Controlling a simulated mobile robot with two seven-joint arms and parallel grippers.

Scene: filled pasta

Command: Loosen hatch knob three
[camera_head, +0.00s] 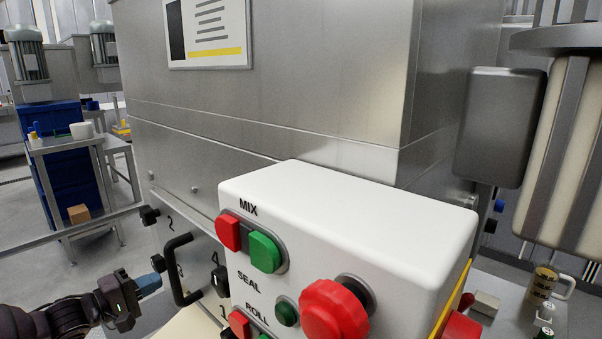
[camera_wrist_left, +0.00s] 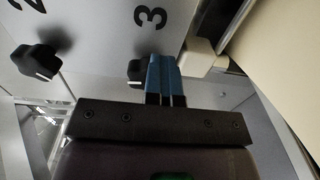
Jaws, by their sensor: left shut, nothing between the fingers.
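The grey hatch panel carries numbered black knobs. Knob three (camera_wrist_left: 136,72) shows in the left wrist view below the printed 3, partly covered by my blue fingers. My left gripper (camera_head: 150,283) is shut and empty, low at the left in the head view, in front of the hatch. In the left wrist view its fingertips (camera_wrist_left: 164,72) overlap the right side of knob three; I cannot tell whether they touch it.
Knob two (camera_head: 149,215) is above my gripper, and knob four (camera_head: 220,281) is to its right. A black handle (camera_head: 178,270) stands out between them. A white control box (camera_head: 350,210) with red and green buttons juts out at the right. A trolley (camera_head: 70,143) is at the far left.

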